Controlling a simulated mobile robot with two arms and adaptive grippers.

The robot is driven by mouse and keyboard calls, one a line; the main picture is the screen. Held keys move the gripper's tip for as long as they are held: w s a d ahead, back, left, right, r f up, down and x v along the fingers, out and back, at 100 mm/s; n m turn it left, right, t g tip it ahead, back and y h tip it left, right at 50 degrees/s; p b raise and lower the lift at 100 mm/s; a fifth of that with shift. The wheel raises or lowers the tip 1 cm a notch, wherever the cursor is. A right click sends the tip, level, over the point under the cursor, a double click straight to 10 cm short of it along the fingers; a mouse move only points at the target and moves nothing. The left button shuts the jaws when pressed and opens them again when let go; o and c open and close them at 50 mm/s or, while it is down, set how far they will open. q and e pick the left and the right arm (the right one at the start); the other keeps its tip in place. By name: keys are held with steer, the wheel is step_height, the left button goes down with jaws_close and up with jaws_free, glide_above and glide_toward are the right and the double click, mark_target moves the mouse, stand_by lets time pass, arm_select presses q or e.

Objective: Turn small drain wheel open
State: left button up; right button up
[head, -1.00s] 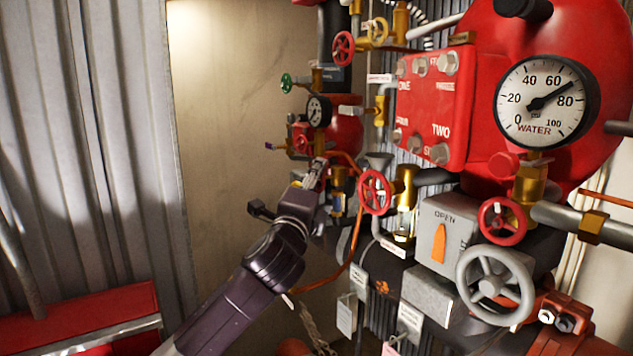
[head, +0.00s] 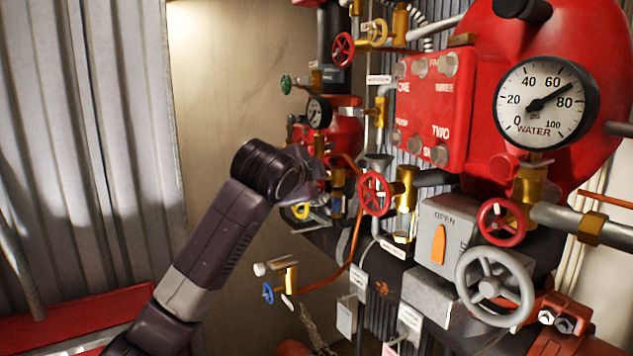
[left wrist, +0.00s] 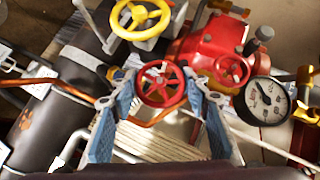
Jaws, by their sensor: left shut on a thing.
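In the left wrist view a small red spoked wheel (left wrist: 160,85) sits between the two blue-grey fingers of my left gripper (left wrist: 160,92). The fingers are shut on it at opposite sides of its rim. In the head view my left gripper (head: 316,180) reaches in at the lower part of the far red valve body; its fingertips and the held wheel are largely hidden there. The wheel's turned position cannot be told. My right gripper is not in view.
A yellow wheel (left wrist: 141,17), another red wheel (left wrist: 232,70) and a gauge (left wrist: 267,99) lie close around the gripper. A red wheel (head: 375,193) on a brass valve stands right of it. Free space lies left.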

arm_select(q)
steer(key=shift+n+g, duration=0.4)
steer(key=shift+f, duration=0.1)
stand_by(0.3)
steer(key=o, duration=1.2)
steer(key=shift+c, duration=0.2)
steer(key=v, duration=0.7)
steer(key=shift+s+a, duration=0.15)
steer(key=shift+a, duration=0.05)
